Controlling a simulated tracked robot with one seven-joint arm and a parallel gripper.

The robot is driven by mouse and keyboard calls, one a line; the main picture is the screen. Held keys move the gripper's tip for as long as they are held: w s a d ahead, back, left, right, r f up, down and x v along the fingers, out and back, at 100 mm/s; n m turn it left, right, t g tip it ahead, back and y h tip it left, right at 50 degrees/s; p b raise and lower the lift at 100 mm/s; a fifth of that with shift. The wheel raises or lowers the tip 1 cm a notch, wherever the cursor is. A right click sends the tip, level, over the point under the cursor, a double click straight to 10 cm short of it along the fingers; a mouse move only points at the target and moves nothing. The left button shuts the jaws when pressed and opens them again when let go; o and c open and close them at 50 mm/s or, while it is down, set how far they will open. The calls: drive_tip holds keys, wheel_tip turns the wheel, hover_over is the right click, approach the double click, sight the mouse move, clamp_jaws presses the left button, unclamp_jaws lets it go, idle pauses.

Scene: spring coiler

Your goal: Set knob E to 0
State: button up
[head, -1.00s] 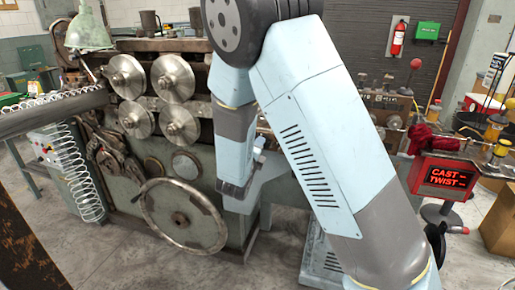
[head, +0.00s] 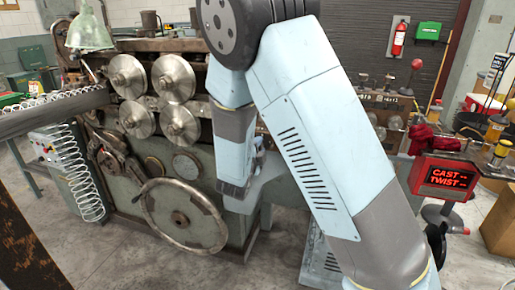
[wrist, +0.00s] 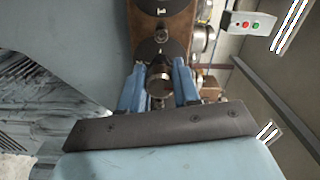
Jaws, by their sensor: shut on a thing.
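In the wrist view my gripper (wrist: 159,88) has its two blue fingers on either side of a round metal knob (wrist: 160,80), shut on it. A black dial plate (wrist: 172,48) with a small white mark lies just beyond the knob. Its letter and the knob's setting cannot be read here. A second black dial (wrist: 162,6) with a white mark sits further along the same brown panel (wrist: 137,28).
The coiling machine with its metal rollers (head: 174,78) and large handwheel (head: 150,205) stands left of my arm. A red-lit CAST/TWIST display (head: 446,178) is at right. In the wrist view a box with red and green buttons (wrist: 250,24) is at upper right.

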drive_tip(key=shift+s+a+f, duration=0.1)
drive_tip(key=shift+a+f, duration=0.05)
drive_tip(key=shift+f, duration=0.05)
drive_tip(key=o, duration=0.8)
drive_tip(key=shift+c, duration=0.2)
drive_tip(key=v, duration=1.3)
drive_tip(key=shift+s, duration=0.35)
